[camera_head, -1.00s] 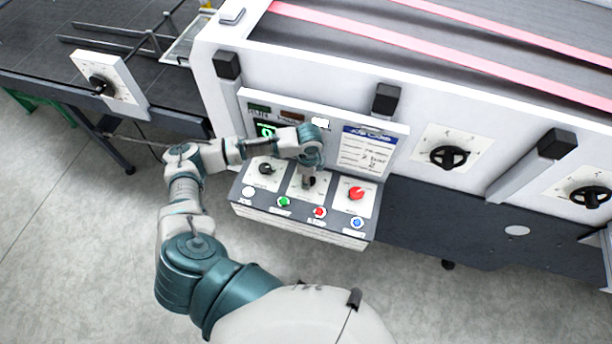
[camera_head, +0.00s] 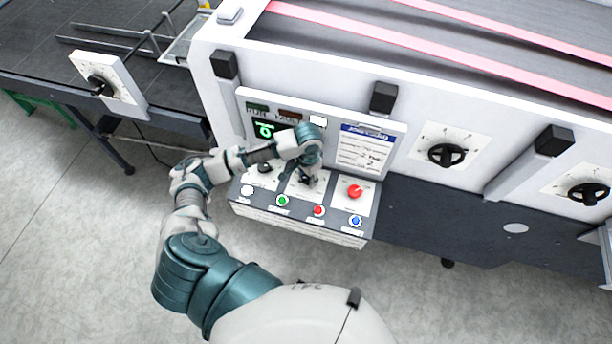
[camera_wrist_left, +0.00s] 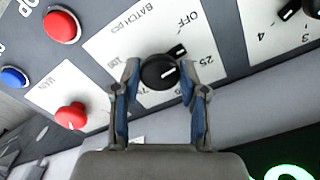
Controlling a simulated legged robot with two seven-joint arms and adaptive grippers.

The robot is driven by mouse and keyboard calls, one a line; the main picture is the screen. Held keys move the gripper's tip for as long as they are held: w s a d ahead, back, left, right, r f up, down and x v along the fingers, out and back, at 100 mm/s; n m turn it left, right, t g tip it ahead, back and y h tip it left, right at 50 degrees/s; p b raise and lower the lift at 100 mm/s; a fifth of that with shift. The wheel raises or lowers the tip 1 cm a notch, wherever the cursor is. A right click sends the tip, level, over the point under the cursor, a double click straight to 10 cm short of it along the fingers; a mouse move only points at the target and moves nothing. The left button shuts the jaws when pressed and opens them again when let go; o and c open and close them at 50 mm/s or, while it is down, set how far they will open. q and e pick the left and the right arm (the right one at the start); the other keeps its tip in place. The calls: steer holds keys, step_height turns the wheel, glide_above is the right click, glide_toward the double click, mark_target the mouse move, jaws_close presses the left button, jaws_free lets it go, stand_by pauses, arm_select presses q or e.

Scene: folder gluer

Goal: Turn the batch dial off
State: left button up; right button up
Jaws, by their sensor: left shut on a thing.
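The batch dial (camera_wrist_left: 159,72) is a round black knob with a white mark, on a white plate labelled BATCH, OFF and 25 in the left wrist view. Its raised black part points up and right, between OFF and 25. My left gripper (camera_wrist_left: 162,76) has one finger on each side of the knob and is shut on it. In the head view my left gripper (camera_head: 307,177) is over the middle plate of the sloped control panel (camera_head: 240,209) and mostly hides the dial. My right gripper is not in view.
A red main knob (camera_head: 355,191) is right of the dial and another black dial (camera_head: 265,167) is left. White, green, red and blue buttons (camera_head: 355,221) line the panel's front edge. A green-lit display (camera_head: 265,130) and a notice (camera_head: 365,150) stand behind.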

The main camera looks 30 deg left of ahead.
arm_select(q)
steer(key=n, duration=0.5)
steer(key=shift+w+r+n, duration=0.25)
steer(key=shift+w+n, duration=0.05)
steer(key=shift+n, duration=0.5)
steer(key=shift+f, duration=0.1)
steer(key=o, duration=1.1)
steer(key=shift+o, duration=0.3)
steer(key=shift+s+f, duration=0.1)
step_height(320, 180, up, 12)
